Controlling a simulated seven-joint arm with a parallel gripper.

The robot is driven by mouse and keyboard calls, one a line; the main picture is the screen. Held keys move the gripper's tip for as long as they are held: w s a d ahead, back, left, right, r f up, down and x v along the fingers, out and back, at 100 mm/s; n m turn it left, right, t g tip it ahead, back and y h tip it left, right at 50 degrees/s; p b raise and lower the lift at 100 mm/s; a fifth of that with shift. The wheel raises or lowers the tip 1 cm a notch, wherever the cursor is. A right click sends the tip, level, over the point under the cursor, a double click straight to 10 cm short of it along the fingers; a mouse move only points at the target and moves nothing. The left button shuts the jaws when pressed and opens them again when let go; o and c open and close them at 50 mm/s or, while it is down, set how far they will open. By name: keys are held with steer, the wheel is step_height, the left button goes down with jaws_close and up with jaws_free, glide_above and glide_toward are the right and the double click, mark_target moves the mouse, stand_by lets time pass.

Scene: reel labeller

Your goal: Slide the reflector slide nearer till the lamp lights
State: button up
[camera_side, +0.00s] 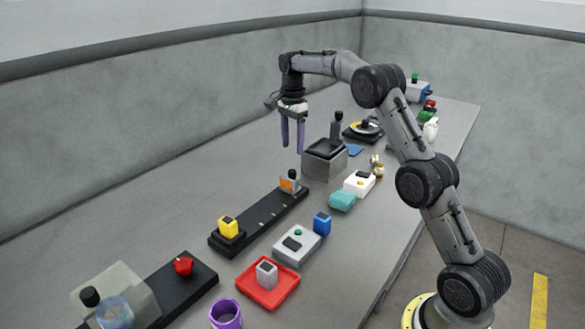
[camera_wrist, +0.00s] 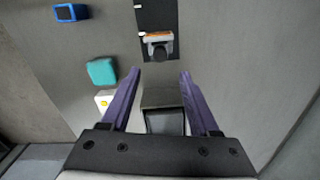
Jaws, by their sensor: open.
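The reflector slide (camera_side: 289,184), a small carriage with an orange plate and a black knob, sits at the far end of a dark rail (camera_side: 262,222). A yellow sensor block (camera_side: 229,227) stands at the rail's near end. No lit lamp is clear to me; its state is too small to tell. My gripper (camera_side: 292,149) points down with its purple fingers apart and empty, above and a little beyond the slide. In the wrist view the slide (camera_wrist: 158,38) and its knob lie just ahead of my open fingertips (camera_wrist: 160,74), apart from them.
A grey box with a black top and lever (camera_side: 324,160) stands close to the right of my gripper. A teal block (camera_side: 342,200), a white box (camera_side: 359,183), a blue block (camera_side: 322,223) and a grey box with a green button (camera_side: 297,244) lie right of the rail. The table left of the rail is clear.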

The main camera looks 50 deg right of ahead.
mark_target(292, 171)
step_height(292, 171, down, 9)
steer(key=shift+r, duration=0.2)
steer(key=shift+c, duration=0.4)
jaws_close()
stand_by(1.1)
